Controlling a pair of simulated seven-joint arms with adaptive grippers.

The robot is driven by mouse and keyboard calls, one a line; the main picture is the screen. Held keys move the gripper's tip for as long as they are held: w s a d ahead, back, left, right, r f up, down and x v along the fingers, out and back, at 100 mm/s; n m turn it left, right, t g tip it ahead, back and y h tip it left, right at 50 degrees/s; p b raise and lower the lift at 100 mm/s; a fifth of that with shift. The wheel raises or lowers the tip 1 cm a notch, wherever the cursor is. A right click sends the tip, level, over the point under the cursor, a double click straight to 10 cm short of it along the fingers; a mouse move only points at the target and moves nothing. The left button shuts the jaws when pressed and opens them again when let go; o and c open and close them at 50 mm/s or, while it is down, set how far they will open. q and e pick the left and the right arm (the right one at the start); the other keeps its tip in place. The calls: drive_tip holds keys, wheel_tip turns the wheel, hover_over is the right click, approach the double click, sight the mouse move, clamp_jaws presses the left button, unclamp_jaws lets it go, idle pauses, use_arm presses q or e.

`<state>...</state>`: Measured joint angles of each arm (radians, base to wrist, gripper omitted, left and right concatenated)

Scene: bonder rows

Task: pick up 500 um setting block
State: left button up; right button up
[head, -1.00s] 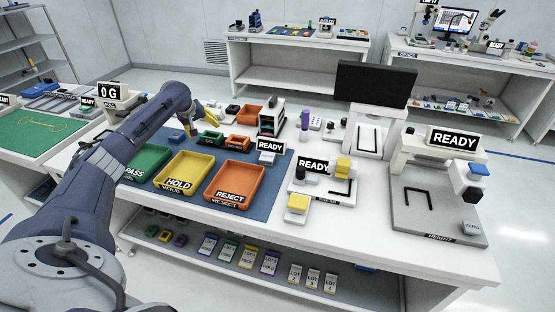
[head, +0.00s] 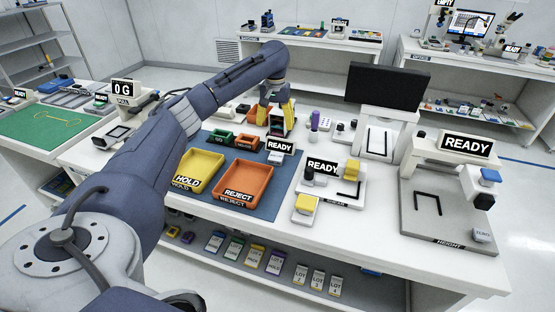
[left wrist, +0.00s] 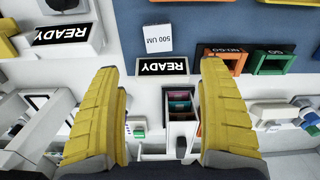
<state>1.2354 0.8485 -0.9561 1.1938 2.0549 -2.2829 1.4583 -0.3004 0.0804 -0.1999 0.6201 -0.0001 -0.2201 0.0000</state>
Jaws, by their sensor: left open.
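The 500 um setting block (left wrist: 158,39) is a small white block with "500 UM" printed on it. In the left wrist view it lies on the blue mat near its edge, beside a READY sign. In the head view it appears as a small pale block (head: 274,157) just below that sign, its print too small to read. My left gripper (head: 276,116) is open with yellow fingers pointing down over the slotted holder behind the sign. In the left wrist view the block is beyond the fingertips (left wrist: 160,68), not between them. My right gripper is not in view.
The READY sign (left wrist: 162,66) and the slotted holder (left wrist: 180,106) stand close to the block. Orange (left wrist: 221,60) and green (left wrist: 271,62) small trays are beside it. The HOLD (head: 187,183) and REJECT (head: 239,193) trays and the linear gauge station (head: 336,192) are nearby.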

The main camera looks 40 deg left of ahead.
use_arm(q)
hover_over(276, 156)
wheel_tip(276, 156, down, 10)
drive_tip(key=shift+a, duration=0.1)
drive_tip(key=shift+f, duration=2.6)
drive_tip(key=shift+c, duration=0.5)
drive_tip(key=c, duration=1.4)
drive_tip(key=shift+r, duration=0.2)
